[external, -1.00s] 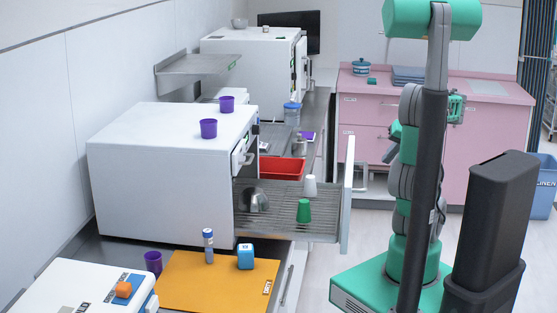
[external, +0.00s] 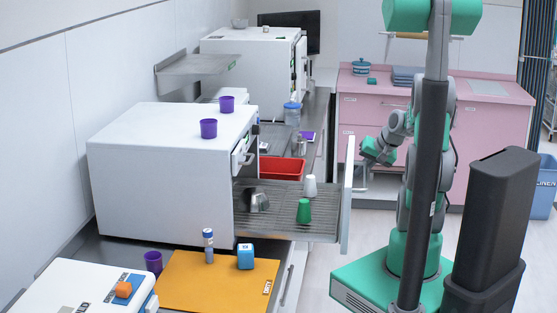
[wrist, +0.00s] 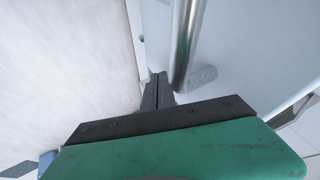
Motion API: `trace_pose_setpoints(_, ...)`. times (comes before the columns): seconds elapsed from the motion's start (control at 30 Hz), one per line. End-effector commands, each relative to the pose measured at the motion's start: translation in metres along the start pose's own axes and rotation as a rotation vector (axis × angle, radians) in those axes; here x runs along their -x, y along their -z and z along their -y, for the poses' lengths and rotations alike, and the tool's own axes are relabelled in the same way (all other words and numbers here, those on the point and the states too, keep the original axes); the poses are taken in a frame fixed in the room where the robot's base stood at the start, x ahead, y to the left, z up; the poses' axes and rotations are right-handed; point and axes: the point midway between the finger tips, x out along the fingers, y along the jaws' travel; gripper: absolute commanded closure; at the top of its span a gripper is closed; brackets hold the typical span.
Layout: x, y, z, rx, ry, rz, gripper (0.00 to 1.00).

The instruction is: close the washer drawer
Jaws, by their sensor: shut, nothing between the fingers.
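The washer (external: 165,170) is a white box on the left counter in the external view. Its drawer (external: 285,228) is pulled out to the right, a wire rack with an upright white front panel (external: 346,210). The rack holds a green cup (external: 304,211), a white cup (external: 310,186) and a shiny metal vessel (external: 258,201). My gripper (external: 364,155) is just right of the top of the front panel. In the wrist view its dark fingers (wrist: 157,90) are together and empty, beside a metal bar handle (wrist: 185,45) on a pale panel. I cannot tell whether they touch it.
A red tray (external: 283,168) and a bottle (external: 292,113) stand on the counter behind the drawer. An orange mat (external: 215,285) with a blue cube and a tube lies in front. The pink cabinet (external: 480,150) stands behind my arm.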

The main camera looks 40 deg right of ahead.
Motion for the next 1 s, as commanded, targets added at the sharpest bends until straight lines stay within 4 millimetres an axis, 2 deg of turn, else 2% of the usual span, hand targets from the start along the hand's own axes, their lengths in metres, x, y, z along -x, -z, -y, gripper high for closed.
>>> trace_pose_setpoints(0.37, -0.001, 0.000, 0.001, 0.000, 0.000, 0.000, 1.00)
trace_pose_setpoints(0.57, -0.009, -0.001, 0.015, 0.003, 0.002, 0.001, 1.00)
trace_pose_setpoints(0.77, -0.027, -0.002, 0.048, 0.007, 0.005, 0.003, 1.00)
trace_pose_setpoints(1.0, -0.058, -0.002, 0.105, 0.008, 0.006, 0.003, 1.00)
